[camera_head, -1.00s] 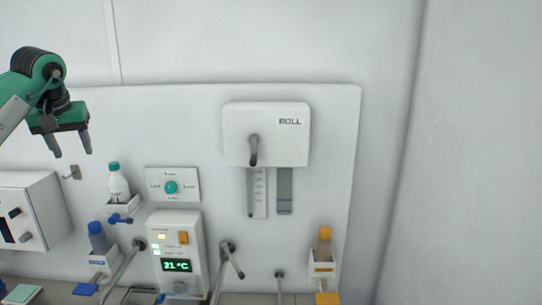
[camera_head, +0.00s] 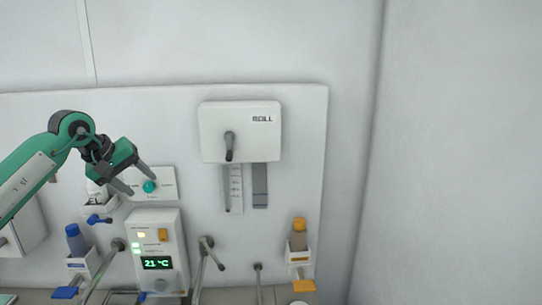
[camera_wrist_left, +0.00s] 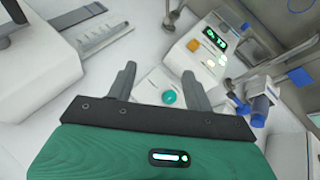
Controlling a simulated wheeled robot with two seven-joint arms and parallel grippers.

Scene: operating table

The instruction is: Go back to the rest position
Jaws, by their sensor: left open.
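My left gripper (camera_head: 138,182) comes in from the left on a green arm and is open and empty. In the head view it is in front of the small white panel with a teal knob (camera_head: 149,186), and it partly covers a white bottle (camera_head: 96,194). In the left wrist view its two dark fingers (camera_wrist_left: 160,85) stand apart with the teal knob (camera_wrist_left: 169,97) seen between them. I cannot tell whether a finger touches the panel. My right gripper is in neither view.
A white ROLL box (camera_head: 255,145) with a grey lever hangs on the wall board. Below are a control box (camera_head: 150,228) reading 21 °C, a blue-capped bottle (camera_head: 75,240), an orange-capped bottle (camera_head: 299,233) and several metal levers. The wall on the right is bare.

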